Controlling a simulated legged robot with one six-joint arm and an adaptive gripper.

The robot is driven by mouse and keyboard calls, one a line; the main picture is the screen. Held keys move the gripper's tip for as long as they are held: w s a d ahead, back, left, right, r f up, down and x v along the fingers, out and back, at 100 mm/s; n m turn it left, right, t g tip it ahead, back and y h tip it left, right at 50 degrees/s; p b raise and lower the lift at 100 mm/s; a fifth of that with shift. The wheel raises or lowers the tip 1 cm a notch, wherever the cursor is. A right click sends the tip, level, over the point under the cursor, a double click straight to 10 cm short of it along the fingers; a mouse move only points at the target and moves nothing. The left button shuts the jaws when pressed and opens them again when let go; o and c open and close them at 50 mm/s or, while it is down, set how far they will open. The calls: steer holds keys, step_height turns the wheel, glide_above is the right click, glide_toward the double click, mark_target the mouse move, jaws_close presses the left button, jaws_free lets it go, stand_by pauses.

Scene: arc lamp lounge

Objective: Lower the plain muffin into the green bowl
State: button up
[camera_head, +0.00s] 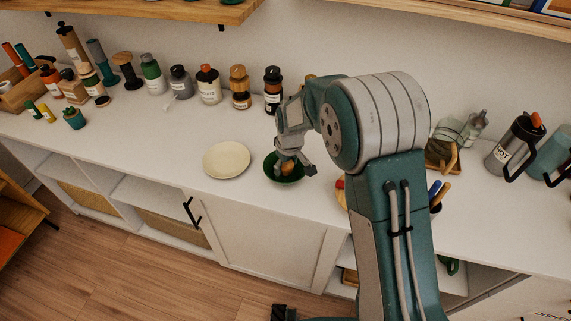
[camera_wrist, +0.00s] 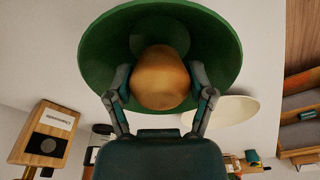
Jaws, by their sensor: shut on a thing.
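The plain muffin (camera_wrist: 160,78) is golden brown and sits between the two fingers of my gripper (camera_wrist: 161,88) in the wrist view. My gripper is shut on it. The green bowl (camera_wrist: 105,45) lies behind the muffin in the wrist view, its rim wide around it. In the head view the green bowl (camera_head: 284,180) stands on the white cabinet top, with my gripper (camera_head: 292,165) at its opening and the muffin (camera_head: 288,168) showing within the rim's outline. I cannot tell whether the muffin touches the bowl's bottom.
A cream plate (camera_head: 227,160) lies just left of the bowl. Several bottles and jars, among them a white one (camera_head: 208,88), line the back by the wall. Grey-metal jug (camera_head: 512,145) and glassware stand at the right.

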steer(key=shift+f, duration=1.15)
stand_by(0.6)
steer(key=o, duration=1)
steer(key=shift+o, duration=0.2)
